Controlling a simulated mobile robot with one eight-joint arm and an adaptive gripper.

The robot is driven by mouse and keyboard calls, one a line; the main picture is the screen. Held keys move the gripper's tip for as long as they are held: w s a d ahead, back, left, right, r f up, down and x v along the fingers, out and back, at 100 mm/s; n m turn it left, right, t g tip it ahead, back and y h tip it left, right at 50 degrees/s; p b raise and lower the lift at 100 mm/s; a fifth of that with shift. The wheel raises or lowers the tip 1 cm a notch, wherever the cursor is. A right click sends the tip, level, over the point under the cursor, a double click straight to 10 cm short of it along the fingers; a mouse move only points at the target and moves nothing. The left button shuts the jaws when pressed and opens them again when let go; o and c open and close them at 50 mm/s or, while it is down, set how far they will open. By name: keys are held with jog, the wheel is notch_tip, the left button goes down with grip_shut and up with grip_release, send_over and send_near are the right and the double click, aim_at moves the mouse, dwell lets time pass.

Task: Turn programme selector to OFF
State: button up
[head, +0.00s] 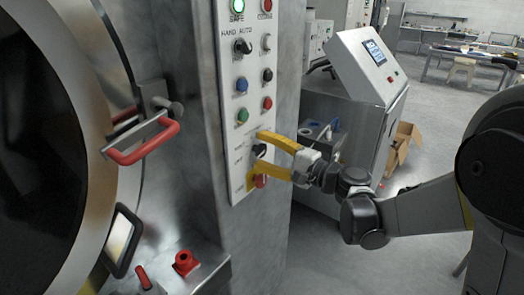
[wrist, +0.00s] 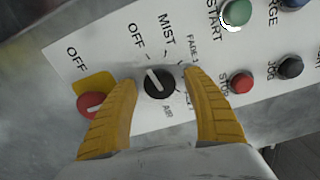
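The programme selector (wrist: 158,84) is a black round knob with a white pointer line, on a white panel. Labels OFF, MIST and others, partly hidden, surround it. Its white line points up and left, roughly toward the OFF label (wrist: 137,36); the exact alignment is hard to tell. In the head view the selector (head: 260,150) sits low on the panel. My gripper (wrist: 155,80) has yellow fingers spread on either side of the knob, with gaps visible. In the head view my gripper (head: 257,157) reaches the panel from the right.
A red switch (wrist: 90,104) on a yellow plate, labelled OFF, lies close by my left finger. Red (wrist: 241,82) and black (wrist: 290,67) buttons are right of my right finger. A red door handle (head: 143,142) juts out left of the panel (head: 232,100). Floor at right is open.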

jog(key=v, duration=1.2)
jog(key=s+a+f+n+g+h, duration=0.2)
jog(key=s+f+n+g+h, duration=0.15)
jog(key=s+f+h, duration=0.4)
jog(key=s+d+f+n+h, duration=0.1)
jog(key=s+d+n+h, duration=0.5)
jog(key=s+d, duration=0.4)
jog(key=s, duration=0.2)
jog(key=shift+s+d+f+h, duration=0.25)
jog(key=shift+s+d+h, duration=0.05)
jog(key=shift+h, duration=0.05)
